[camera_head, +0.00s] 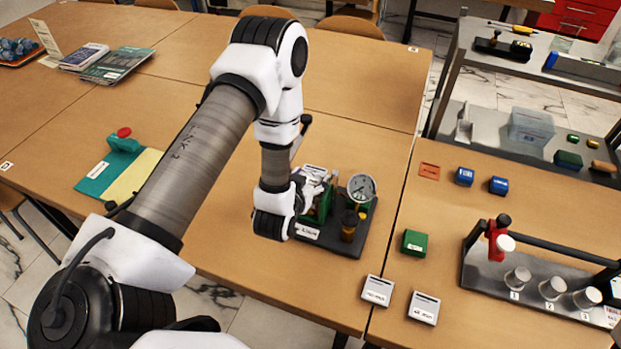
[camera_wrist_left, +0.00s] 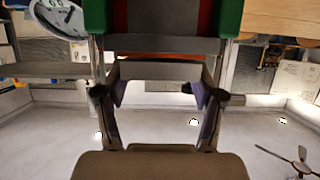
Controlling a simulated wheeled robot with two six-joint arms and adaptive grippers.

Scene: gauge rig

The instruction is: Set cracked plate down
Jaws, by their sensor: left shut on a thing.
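My left gripper (camera_head: 316,186) is at the gauge rig (camera_head: 352,240), mostly hidden behind my wrist in the head view. In the left wrist view, the left gripper (camera_wrist_left: 160,95) is shut on a thin grey plate (camera_wrist_left: 160,70), seen nearly edge-on between the fingers. No crack can be made out on it. The plate is close to the rig's green uprights (camera_wrist_left: 230,18); I cannot tell whether it touches the rig. The rig has a round dial gauge (camera_head: 361,187) on a dark base. My right gripper is not in view.
Two small grey labelled trays (camera_head: 377,290) (camera_head: 424,308) lie near the table's front edge. A green block (camera_head: 414,242) and a rack with white cylinders (camera_head: 530,309) stand to the right. A teal and yellow mat (camera_head: 130,178) lies left. Bare table lies behind the rig.

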